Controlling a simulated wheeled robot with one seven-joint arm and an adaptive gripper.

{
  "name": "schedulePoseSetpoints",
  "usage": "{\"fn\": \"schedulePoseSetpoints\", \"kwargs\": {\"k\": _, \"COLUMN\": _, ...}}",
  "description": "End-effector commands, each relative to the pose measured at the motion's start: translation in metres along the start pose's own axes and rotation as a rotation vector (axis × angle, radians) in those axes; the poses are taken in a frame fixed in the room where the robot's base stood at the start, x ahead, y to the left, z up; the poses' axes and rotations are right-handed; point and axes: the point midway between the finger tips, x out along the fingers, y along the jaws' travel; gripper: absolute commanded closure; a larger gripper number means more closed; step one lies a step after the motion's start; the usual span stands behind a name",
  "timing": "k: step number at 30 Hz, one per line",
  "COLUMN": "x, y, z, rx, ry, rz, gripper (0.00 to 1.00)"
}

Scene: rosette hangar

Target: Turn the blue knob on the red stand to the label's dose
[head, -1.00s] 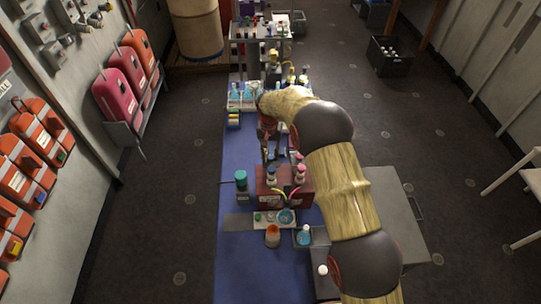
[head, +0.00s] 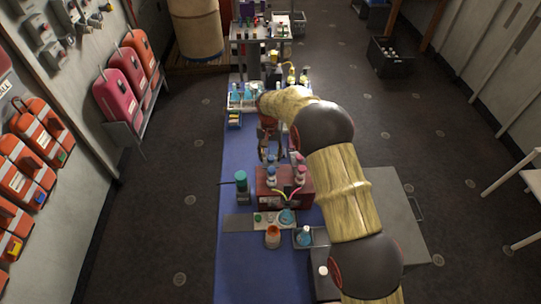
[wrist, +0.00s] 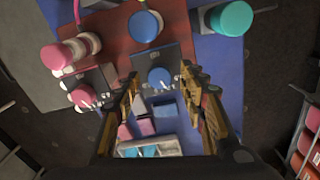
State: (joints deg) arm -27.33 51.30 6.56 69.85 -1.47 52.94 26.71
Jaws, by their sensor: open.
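The red stand (head: 267,187) is on the blue-topped bench. In the wrist view the stand (wrist: 105,32) has a round blue top (wrist: 145,25) on it. A second round blue knob (wrist: 160,77) sits on a dark plate (wrist: 176,58) at the stand's far side. My gripper (wrist: 160,82) is open, with one finger on either side of this second knob in the picture; I see no clear contact. In the head view my gripper (head: 271,148) is just beyond the stand, partly hidden by my arm. I cannot read a label or dose mark.
Pink-capped bottles (head: 300,172) stand at the right of the stand and a teal-capped bottle (head: 241,184) at its left. A white tray (wrist: 148,148) lies beyond. A small rack (head: 262,32) stands at the far end. Bare blue bench (head: 245,265) is at the near left.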

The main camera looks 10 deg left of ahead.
Motion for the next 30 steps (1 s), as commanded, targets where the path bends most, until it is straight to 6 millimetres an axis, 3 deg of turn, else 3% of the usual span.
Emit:
{"fn": "schedulePoseSetpoints", "kwargs": {"k": 15, "x": -0.094, "y": -0.001, "z": -0.001, "rx": 0.0, "ry": 0.004, "rz": -0.002, "gripper": 0.58}}
{"fn": "schedulePoseSetpoints", "kwargs": {"k": 21, "x": -0.112, "y": -0.001, "z": -0.001, "rx": 0.0, "ry": 0.002, "rz": -0.001, "gripper": 0.58}}
{"fn": "schedulePoseSetpoints", "kwargs": {"k": 30, "x": -0.116, "y": -0.001, "z": -0.001, "rx": 0.0, "ry": 0.001, "rz": -0.001, "gripper": 0.58}}
